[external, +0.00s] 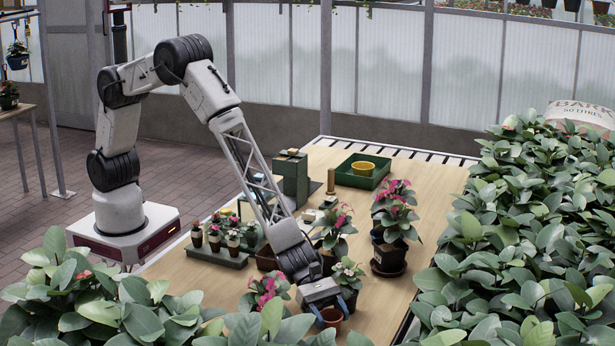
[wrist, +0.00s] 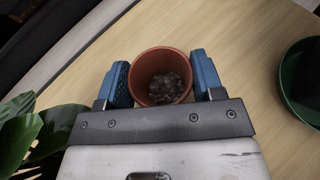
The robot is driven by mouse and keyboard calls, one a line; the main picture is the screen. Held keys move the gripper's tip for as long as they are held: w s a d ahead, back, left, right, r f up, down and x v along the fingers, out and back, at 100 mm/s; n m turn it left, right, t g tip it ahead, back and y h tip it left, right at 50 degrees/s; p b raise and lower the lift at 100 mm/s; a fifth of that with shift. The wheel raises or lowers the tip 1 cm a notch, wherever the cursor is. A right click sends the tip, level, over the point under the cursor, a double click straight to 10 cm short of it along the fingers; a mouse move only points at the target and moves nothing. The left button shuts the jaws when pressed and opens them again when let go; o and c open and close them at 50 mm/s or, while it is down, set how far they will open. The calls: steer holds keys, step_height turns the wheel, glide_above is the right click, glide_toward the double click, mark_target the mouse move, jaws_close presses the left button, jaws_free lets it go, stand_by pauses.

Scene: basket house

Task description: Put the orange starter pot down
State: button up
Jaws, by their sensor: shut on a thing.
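The orange starter pot (wrist: 161,77) is a small terracotta-coloured pot with grey gravel-like matter inside. In the wrist view it sits between the two blue fingers of my gripper (wrist: 162,82), which is shut on it. In the external view my gripper (external: 325,312) is low at the near end of the table, and the pot (external: 332,317) shows below it. The pot looks upright. I cannot tell whether its base touches the table, as leaves hide the area below.
Dense foliage (external: 530,220) borders the right and near sides.

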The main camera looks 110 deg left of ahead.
steer(key=shift+f, duration=0.1)
steer(key=o, duration=0.9)
steer(key=shift+v, duration=3.8)
